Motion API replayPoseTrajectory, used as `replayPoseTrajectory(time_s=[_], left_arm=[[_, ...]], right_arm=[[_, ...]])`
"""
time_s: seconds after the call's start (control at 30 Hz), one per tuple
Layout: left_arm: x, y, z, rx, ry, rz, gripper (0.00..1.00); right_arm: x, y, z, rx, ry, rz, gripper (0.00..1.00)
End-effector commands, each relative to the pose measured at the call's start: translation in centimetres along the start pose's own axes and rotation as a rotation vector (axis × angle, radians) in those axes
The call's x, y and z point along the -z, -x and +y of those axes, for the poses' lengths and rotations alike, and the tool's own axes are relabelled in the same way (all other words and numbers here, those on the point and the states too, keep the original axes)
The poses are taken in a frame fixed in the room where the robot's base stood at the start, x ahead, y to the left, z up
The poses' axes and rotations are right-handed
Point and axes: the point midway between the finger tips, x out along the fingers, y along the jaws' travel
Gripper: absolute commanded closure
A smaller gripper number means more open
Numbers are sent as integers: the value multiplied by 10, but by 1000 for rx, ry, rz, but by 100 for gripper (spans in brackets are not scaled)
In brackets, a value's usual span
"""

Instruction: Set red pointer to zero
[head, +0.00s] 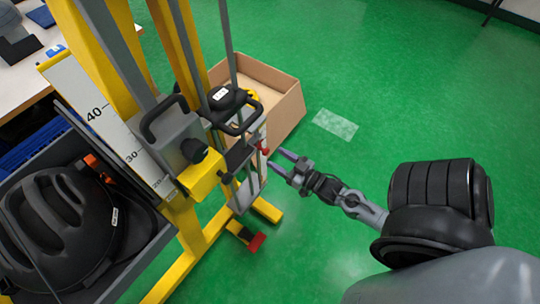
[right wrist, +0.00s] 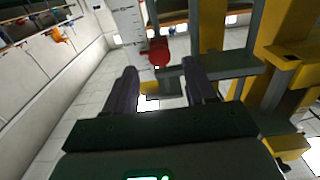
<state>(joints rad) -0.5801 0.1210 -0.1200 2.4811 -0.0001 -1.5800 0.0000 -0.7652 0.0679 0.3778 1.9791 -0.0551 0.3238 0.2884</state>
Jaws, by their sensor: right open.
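The red pointer (head: 264,148) is a small red piece on the side of the yellow and grey drop tower. It also shows in the right wrist view (right wrist: 158,52), beside a white marked scale (right wrist: 126,22). My right gripper (head: 279,162) is open and empty, with its fingers aimed at the tower just right of and slightly below the pointer. In the right wrist view, the pointer appears beyond the gap between the fingertips (right wrist: 160,74), with no visible contact. The pointer's exact reading is too small to tell. My left gripper is not in view.
The tower's large numbered scale (head: 101,118), grey handled block (head: 178,136) and yellow frame (head: 205,240) stand left of my right gripper. A cardboard box (head: 280,100) sits behind. A red pedal (head: 257,242) is low at the base.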

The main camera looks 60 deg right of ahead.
Motion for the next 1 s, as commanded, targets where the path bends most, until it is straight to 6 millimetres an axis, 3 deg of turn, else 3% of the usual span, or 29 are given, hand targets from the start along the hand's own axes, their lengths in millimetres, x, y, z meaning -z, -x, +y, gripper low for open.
replayPoseTrajectory(time_s=[0.1, 0.3, 0.7, 1.0], left_arm=[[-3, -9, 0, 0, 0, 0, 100], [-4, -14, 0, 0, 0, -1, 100], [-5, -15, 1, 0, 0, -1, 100], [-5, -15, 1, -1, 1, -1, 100]], right_arm=[[-2, -18, 0, 1, 0, 3, 44], [-1, -36, 0, 0, 0, 1, 44], [0, -41, 0, 0, 0, -1, 44], [0, -41, 0, 0, 0, 0, 89]])
